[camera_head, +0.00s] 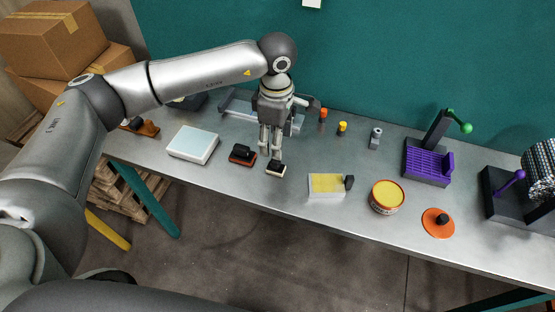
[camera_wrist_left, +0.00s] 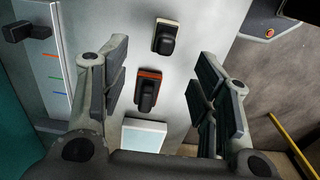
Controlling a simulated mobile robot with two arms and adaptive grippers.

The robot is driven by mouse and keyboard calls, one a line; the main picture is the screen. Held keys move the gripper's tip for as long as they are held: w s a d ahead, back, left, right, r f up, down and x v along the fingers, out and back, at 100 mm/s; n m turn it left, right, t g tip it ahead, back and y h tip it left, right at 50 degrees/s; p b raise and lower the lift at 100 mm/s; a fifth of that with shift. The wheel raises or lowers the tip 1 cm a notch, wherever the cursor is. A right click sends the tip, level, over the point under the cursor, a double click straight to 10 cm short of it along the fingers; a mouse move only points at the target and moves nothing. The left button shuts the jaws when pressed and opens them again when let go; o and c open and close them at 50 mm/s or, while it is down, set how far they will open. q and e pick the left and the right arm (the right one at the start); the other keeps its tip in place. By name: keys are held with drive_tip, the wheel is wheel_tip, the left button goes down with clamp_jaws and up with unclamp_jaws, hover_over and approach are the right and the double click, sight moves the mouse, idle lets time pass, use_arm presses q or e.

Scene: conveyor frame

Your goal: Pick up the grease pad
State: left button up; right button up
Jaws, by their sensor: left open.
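Two small pads with black handles lie on the metal table, and I cannot tell which is the grease pad. One has a cream base (camera_head: 276,169); the other has a red-orange base (camera_head: 242,154). My left gripper (camera_head: 270,150) points down over the table, open and empty, close above and beside these pads. In the left wrist view, the cream-based pad (camera_wrist_left: 166,38) is beyond the fingers, and the red-orange pad (camera_wrist_left: 148,90) shows between them, nearer the left finger. My right gripper is not in view.
A pale-blue-topped white box (camera_head: 192,145) lies left of the pads. To the right are a yellow-topped tray (camera_head: 327,185), a round tin with yellow contents (camera_head: 386,195), an orange disc (camera_head: 437,223) and a purple holder (camera_head: 428,164). Small orange and yellow pieces stand behind.

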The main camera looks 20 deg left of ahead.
sight(276, 161)
use_arm(q)
wheel_tip(276, 161, down, 2)
drive_tip(key=shift+s+f, duration=0.15)
drive_tip(key=shift+f, duration=0.3)
drive_tip(key=shift+f+p, duration=0.35)
drive_tip(key=shift+p, duration=0.05)
drive_tip(key=f, duration=0.1)
drive_tip(key=f+p, duration=0.1)
drive_tip(key=f, duration=0.1)
drive_tip(key=shift+s+f, duration=0.25)
drive_tip(key=shift+f, duration=0.55)
drive_tip(key=shift+c, duration=1.1)
drive_tip(key=c, duration=1)
drive_tip(key=shift+o, duration=0.2)
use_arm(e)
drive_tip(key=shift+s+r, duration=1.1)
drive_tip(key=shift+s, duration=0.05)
